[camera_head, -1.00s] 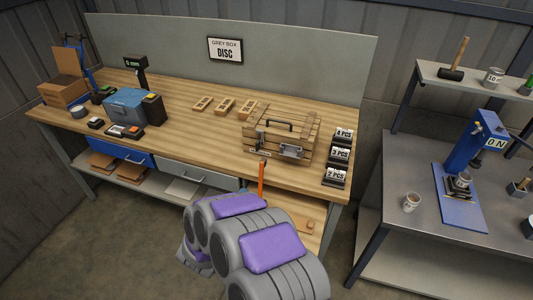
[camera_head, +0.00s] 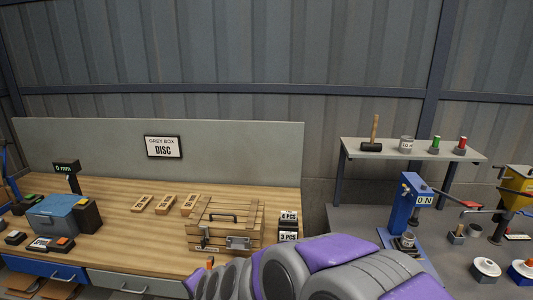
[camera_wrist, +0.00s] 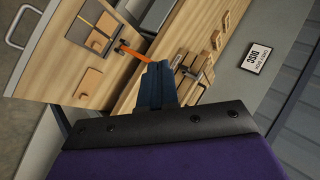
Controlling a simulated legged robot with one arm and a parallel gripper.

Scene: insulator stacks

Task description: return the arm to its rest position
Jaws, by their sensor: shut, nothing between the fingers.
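My gripper (camera_wrist: 155,85) shows in the wrist view as dark blue fingers close together, with nothing seen between them. In that view it is in front of the workbench (camera_wrist: 133,100) and the wooden crate; touching or apart cannot be told. In the head view my grey and purple arm crosses the lower middle and right, in front of the bench's front right part. The gripper itself is hidden there.
A closed wooden crate (camera_head: 225,222) stands on the bench near black count blocks (camera_head: 288,222). A blue-grey box (camera_head: 52,214) is at left. Wooden blocks (camera_head: 165,204) lie mid-bench. A blue press (camera_head: 405,205) and a shelf (camera_head: 375,152) stand at right.

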